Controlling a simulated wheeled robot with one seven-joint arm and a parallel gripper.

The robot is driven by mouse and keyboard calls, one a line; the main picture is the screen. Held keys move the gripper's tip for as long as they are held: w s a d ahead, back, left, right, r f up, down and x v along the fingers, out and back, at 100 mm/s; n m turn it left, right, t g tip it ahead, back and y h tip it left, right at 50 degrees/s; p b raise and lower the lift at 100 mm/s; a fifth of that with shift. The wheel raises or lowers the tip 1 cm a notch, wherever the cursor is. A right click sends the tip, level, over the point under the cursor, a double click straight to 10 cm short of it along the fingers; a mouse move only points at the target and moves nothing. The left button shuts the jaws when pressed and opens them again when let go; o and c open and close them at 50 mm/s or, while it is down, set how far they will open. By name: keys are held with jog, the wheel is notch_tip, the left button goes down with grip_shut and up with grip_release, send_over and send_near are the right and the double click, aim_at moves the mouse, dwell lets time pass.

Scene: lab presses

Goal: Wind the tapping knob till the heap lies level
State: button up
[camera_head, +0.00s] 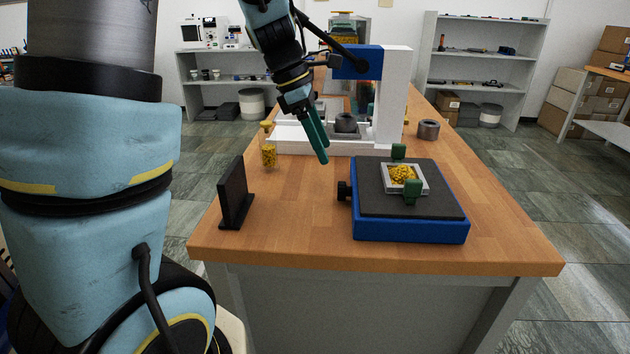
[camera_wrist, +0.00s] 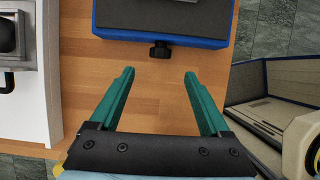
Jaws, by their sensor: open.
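The tapping device is a blue box (camera_head: 410,230) with a dark grey top at the front right of the wooden bench. Its black knob (camera_head: 344,191) sticks out of the left side; it also shows in the wrist view (camera_wrist: 160,50) at the box's edge. A yellow granular heap (camera_head: 403,174) lies in a pale square frame (camera_head: 388,185) on top, between two green clamps. The heap looks mounded. My gripper (camera_head: 324,150) is above the bench, left of the box. In the wrist view my gripper (camera_wrist: 160,75) is open and empty, with the knob ahead between its green fingers, apart from them.
A white press (camera_head: 392,100) with a blue head stands behind the box. A metal ring (camera_head: 428,129) sits at right. Bare bench (camera_head: 295,215) lies left of the box.

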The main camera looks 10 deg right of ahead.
aim_at(339, 184)
jog(key=x, duration=1)
jog(key=shift+f, duration=0.2)
grip_shut()
jog(key=shift+s+f+b, duration=0.1)
jog(key=shift+b, duration=0.35)
